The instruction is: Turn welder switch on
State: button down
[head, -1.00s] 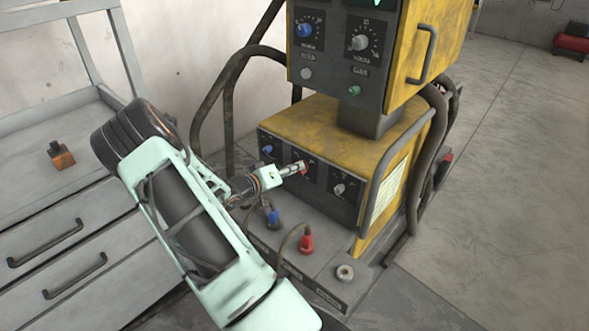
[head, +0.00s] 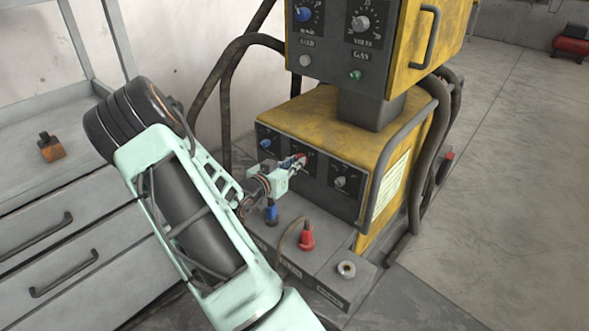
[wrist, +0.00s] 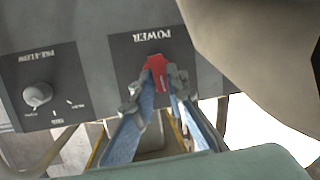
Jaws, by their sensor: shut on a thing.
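The welder (head: 330,120) is a yellow machine with dark front panels, standing right of my arm in the head view. Its red power switch (wrist: 157,66) sits on a dark plate labelled POWER, upside down in the wrist view. My gripper (wrist: 163,82) reaches the lower front panel, with its fingertips on either side of the red switch and closed on it. In the head view my gripper (head: 297,165) is at the panel and largely covers the switch. The fingertips partly hide the switch's sides, and I cannot read its position.
A pre-flow knob (wrist: 38,94) is beside the power plate. A blue connector (head: 271,212) and a red connector (head: 306,237) stand on the ledge below the panel. A grey drawer cabinet (head: 50,225) is at the left. Open floor (head: 510,170) lies at the right.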

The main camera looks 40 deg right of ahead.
jog(key=m, duration=0.3)
jog(key=m+t+h+b, duration=0.1)
jog(key=m, duration=0.1)
jog(key=m+t, duration=0.1)
jog(key=m, duration=0.2)
jog(key=shift+s+f+m+h, duration=0.3)
jog(key=shift+s+f+h, duration=0.05)
jog(key=shift+f+h, duration=0.05)
dwell(0.5)
jog(key=c, duration=1.9)
grip_release()
jog(key=shift+c, duration=0.2)
jog(key=v, duration=1.2)
jog(key=shift+f, duration=0.1)
